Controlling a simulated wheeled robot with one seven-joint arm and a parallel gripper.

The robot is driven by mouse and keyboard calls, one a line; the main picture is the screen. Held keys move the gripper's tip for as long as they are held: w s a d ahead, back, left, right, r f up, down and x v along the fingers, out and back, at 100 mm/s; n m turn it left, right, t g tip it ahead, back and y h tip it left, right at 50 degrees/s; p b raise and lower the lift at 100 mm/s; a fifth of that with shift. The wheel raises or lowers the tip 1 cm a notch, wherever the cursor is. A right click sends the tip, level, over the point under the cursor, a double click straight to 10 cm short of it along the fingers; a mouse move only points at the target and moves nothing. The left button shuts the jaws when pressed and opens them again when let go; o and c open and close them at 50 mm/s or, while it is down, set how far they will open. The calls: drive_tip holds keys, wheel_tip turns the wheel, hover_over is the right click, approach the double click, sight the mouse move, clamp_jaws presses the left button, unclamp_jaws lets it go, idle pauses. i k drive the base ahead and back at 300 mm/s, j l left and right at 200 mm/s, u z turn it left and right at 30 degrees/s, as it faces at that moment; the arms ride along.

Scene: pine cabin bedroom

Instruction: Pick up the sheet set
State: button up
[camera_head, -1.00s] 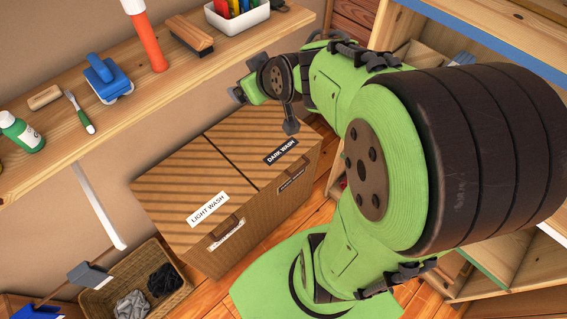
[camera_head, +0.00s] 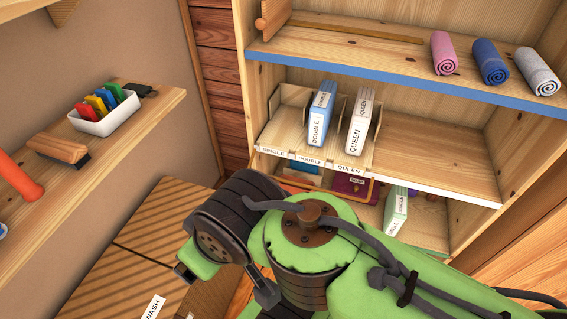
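Upright sheet packs stand in a wooden divider (camera_head: 290,108) on the shelf unit's middle shelf. A blue-and-white pack (camera_head: 322,115) labelled DOUBLE is in the middle slot. White packs (camera_head: 358,125) labelled QUEEN are in the right slot. The left slot, labelled SINGLE, looks empty. The task does not say which set.
Rolled towels (camera_head: 490,62) lie on the upper shelf. A dark red box (camera_head: 352,187) is on the lower shelf. A wall shelf (camera_head: 110,145) at left holds a brush (camera_head: 58,148) and a white bin (camera_head: 105,117). A hamper (camera_head: 125,265) is below. The middle shelf's right side is clear.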

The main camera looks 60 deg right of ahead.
sight(396, 201)
drive_tip(key=z, duration=3.15)
